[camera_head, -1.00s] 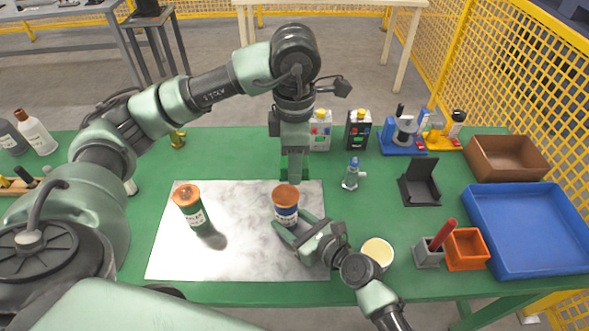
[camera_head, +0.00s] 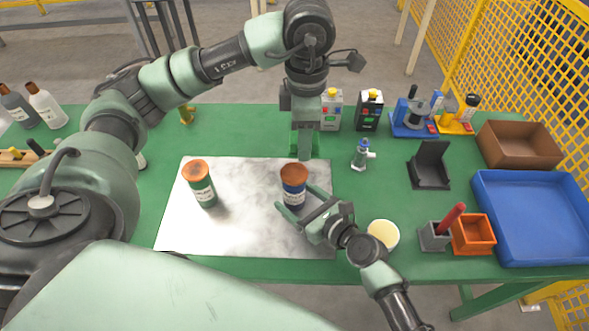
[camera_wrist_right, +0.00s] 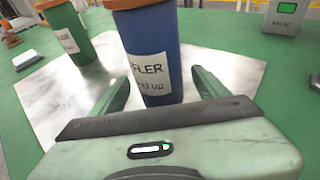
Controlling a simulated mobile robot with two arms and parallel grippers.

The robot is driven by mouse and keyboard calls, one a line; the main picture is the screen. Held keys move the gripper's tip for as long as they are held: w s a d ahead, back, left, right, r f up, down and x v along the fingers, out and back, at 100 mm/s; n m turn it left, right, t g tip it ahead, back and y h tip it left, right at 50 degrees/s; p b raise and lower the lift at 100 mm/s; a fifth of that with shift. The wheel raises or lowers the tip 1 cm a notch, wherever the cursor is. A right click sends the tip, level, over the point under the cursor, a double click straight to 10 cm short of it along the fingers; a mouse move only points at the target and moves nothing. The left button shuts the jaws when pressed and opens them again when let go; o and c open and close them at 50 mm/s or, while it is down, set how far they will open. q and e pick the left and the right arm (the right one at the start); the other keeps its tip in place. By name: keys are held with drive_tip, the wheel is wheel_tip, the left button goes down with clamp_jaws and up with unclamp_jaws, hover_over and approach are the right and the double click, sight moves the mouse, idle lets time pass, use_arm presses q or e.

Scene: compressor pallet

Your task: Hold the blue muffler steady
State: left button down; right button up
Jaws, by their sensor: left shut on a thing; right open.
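The blue muffler (camera_head: 293,190), a blue cylinder with an orange-brown top and a white label, stands upright on the pale metal sheet (camera_head: 240,235). It also shows in the right wrist view (camera_wrist_right: 163,68). My right gripper (camera_head: 300,199) is open, with one finger on each side of its lower part. In the right wrist view, a gap shows between the muffler and each finger of the right gripper (camera_wrist_right: 160,90). My left gripper (camera_head: 304,156) points down just behind the muffler. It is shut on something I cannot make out.
A green cylinder (camera_head: 203,190) with an orange-brown top stands left on the sheet. A cream round container (camera_head: 383,234), grey cup (camera_head: 433,237), orange box (camera_head: 472,234) and blue tray (camera_head: 535,259) are at right. A small bottle (camera_head: 362,155) and black stand (camera_head: 430,166) stand behind.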

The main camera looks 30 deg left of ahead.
drive_tip(key=v, duration=1.2)
drive_tip(key=shift+f, duration=0.1)
